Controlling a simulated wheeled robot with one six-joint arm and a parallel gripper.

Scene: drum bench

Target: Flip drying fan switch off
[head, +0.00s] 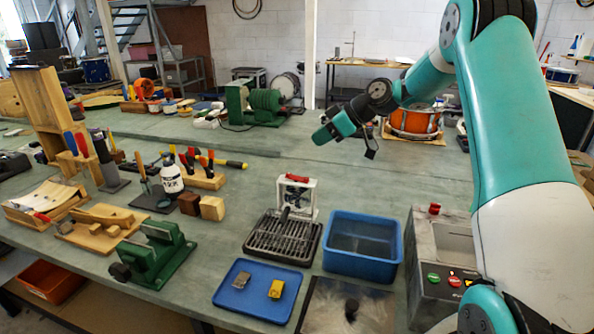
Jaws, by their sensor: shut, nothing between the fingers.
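My gripper (320,136) is at the end of the teal arm, above the back middle of the bench. It is small in the picture, shut and empty, and touches nothing that I can see. No switch is clearly marked as the drying fan's. A round orange device (143,89) at the back left could be a fan, but it is too small to tell. A grey control box (424,270) at the front right has a green button, a red button and a red knob on top. A white frame with a red top piece (297,193) stands at mid bench. I cannot tell any switch's position.
A black grate tray (283,238), a blue bin (361,246), a blue tray (231,300) with two small blocks and a green vise (154,256) crowd the front. An orange drum (414,121) stands behind my arm. The bench middle is fairly clear.

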